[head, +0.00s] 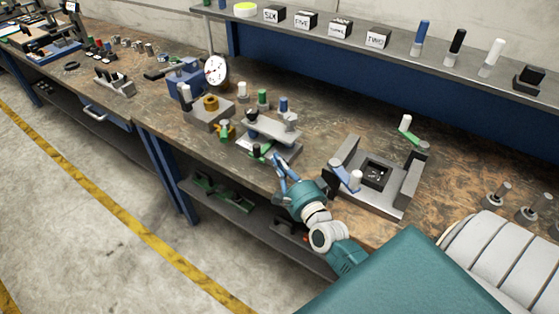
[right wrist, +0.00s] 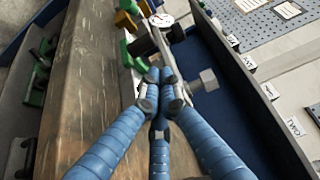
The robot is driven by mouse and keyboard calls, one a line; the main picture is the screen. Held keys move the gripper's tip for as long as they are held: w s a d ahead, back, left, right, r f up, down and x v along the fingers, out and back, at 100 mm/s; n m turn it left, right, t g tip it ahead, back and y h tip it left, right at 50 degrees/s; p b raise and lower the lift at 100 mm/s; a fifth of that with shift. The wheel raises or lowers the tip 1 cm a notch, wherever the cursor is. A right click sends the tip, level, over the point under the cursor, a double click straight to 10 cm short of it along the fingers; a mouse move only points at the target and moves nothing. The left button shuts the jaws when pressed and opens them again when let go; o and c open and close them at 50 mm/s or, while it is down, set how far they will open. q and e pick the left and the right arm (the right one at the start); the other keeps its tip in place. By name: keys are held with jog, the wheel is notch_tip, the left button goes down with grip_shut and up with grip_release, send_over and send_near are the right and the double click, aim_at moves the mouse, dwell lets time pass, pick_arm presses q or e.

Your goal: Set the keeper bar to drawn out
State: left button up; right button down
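The microscope-arm fixture (head: 262,145) stands near the bench's front edge, with a grey swinging arm (head: 275,131) on top. My right gripper (head: 280,161) is at the fixture's front right side. Its blue fingers (right wrist: 160,82) are drawn together, with nothing visible between them. Contact with the fixture cannot be told. My left gripper is out of view.
A grey cradle with a black socket (head: 376,174) stands to the right, close to my right arm. A dial gauge (head: 215,70) and several coloured pegs stand behind the fixture. A shelf (head: 400,42) with labelled blocks runs along the back. Open bench lies at the back right.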

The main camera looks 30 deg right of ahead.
aim_at(269, 147)
jog(key=w, duration=0.4)
jog(key=w+d+p, duration=0.1)
jog(key=w, duration=0.2)
jog(key=a, duration=0.2)
jog(key=s+a+p, duration=0.1)
jog(key=a, duration=0.1)
jog(key=s+a, duration=0.1)
jog(key=shift+s+a+p, duration=0.25)
jog(key=shift+a+p, duration=0.15)
